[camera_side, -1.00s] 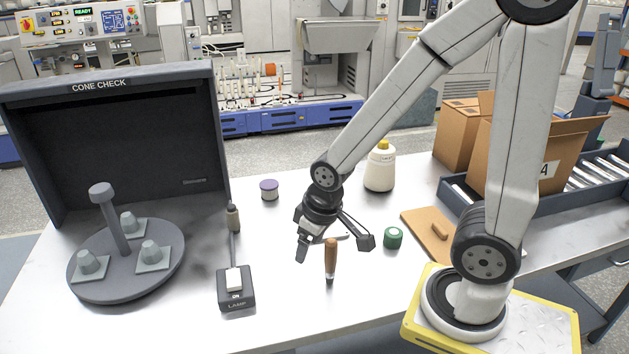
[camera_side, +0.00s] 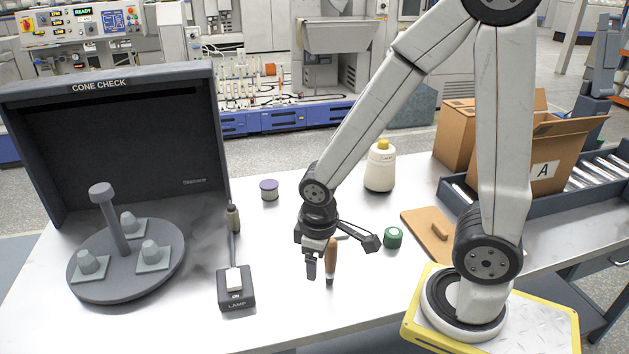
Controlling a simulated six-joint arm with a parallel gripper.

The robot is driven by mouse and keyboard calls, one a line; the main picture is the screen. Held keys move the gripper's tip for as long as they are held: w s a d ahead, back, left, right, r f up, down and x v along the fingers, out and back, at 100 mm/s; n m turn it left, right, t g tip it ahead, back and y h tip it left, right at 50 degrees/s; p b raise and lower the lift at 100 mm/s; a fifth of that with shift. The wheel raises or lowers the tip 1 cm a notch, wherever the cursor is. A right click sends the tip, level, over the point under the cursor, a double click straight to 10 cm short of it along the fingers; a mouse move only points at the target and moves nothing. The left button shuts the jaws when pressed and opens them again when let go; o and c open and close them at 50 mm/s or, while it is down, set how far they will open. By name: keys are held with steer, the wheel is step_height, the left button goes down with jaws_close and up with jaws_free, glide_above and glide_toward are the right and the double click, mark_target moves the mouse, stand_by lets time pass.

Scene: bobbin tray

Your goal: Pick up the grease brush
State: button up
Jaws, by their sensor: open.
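A tool with a brown wooden handle (camera_side: 332,262) and a short dark end is on the bare metal table near the middle. It may be the grease brush, but its end is too small to tell. My gripper (camera_side: 340,254) is open, with its fingers spread. The left finger is just left of the wooden handle in the picture, and the other finger is up and to the right. I cannot tell whether the left finger touches the handle. The gripper's body covers the area just behind the handle's top.
A lamp switch box (camera_side: 236,290) stands left, with a thin grey-headed tool (camera_side: 233,217) behind it. A purple-topped spool (camera_side: 269,190), white bottle (camera_side: 380,168), green roll (camera_side: 393,237) and brown board (camera_side: 428,232) surround the work area. The table front is clear.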

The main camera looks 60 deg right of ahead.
mark_target(329, 261)
steer(key=f+n+h, duration=0.1)
steer(key=n+h, duration=0.3)
steer(key=n, duration=0.2)
steer(key=f+n+t+h, duration=0.1)
steer(key=f+n+h, duration=0.1)
steer(key=n+h, duration=0.2)
steer(key=d+f+n+h, duration=0.1)
steer(key=f+n+h, duration=0.1)
steer(key=n+h, duration=0.2)
steer(key=shift+w+f+n+t+h, duration=0.1)
steer(key=shift+f+n+t+h, duration=0.1)
steer(key=shift+n, duration=0.7)
steer(key=shift+w+f+n+t+h, duration=0.1)
steer(key=shift+n+t, duration=0.1)
steer(key=shift+n, duration=0.7)
steer(key=shift+d, duration=0.15)
steer(key=shift+x, duration=1.25)
steer(key=shift+s+x, duration=0.1)
steer(key=shift+x, duration=0.6)
steer(key=shift+s+x, duration=0.15)
steer(key=shift+x, duration=1.75)
